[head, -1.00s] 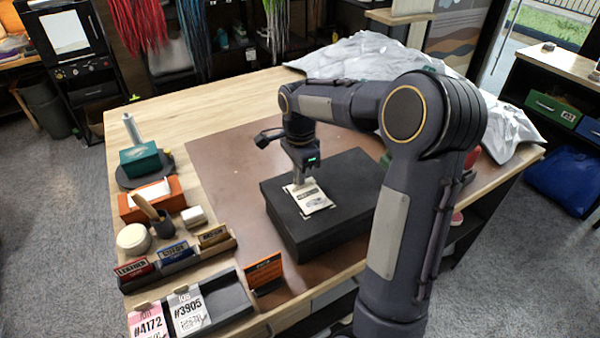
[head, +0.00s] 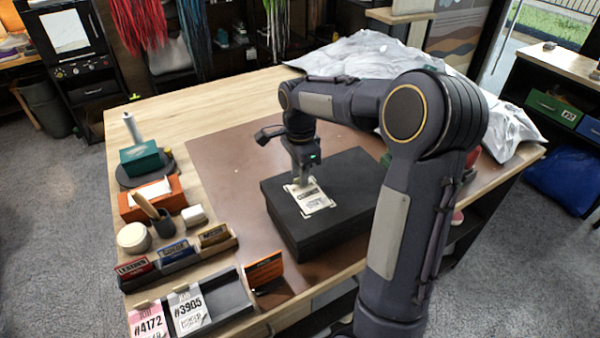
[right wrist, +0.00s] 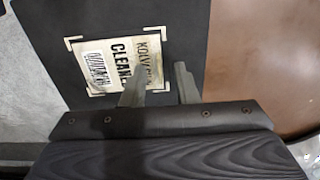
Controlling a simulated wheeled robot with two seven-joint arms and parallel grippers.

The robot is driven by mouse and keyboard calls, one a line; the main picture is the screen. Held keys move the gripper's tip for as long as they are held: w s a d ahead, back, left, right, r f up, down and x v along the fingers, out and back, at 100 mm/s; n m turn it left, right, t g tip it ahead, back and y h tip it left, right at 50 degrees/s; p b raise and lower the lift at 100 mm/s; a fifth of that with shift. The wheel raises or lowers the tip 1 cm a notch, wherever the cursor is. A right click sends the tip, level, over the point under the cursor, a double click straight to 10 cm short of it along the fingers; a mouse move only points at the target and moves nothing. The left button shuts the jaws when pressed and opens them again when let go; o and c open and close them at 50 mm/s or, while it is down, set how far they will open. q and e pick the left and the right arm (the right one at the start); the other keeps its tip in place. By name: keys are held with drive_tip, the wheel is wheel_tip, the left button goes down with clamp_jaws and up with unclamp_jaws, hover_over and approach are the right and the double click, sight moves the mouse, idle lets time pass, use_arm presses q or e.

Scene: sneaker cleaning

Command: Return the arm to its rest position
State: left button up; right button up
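My right gripper (head: 303,180) is just above the black box, over the upper edge of a cream card (head: 312,200). In the right wrist view its two fingers (right wrist: 160,85) stand apart with nothing held between them. The card lies flat on the box top inside white corner marks. In the right wrist view the card (right wrist: 118,62) shows printed "CLEANED" lettering and a barcode, partly behind one finger. My right arm reaches across the right of the head view and bends down to the box. My left gripper is not in view.
The black box (head: 335,225) stands on a brown mat (head: 215,155) on the wooden table. Left are a green box (head: 140,158), an orange box (head: 150,198), a brush cup and labelled blocks. Number tags and an orange sign (head: 265,270) are in front. Crumpled silvery sheeting (head: 365,55) covers the back right.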

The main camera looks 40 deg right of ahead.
wheel_tip(320, 180, up, 7)
drive_tip(key=shift+r, duration=0.1)
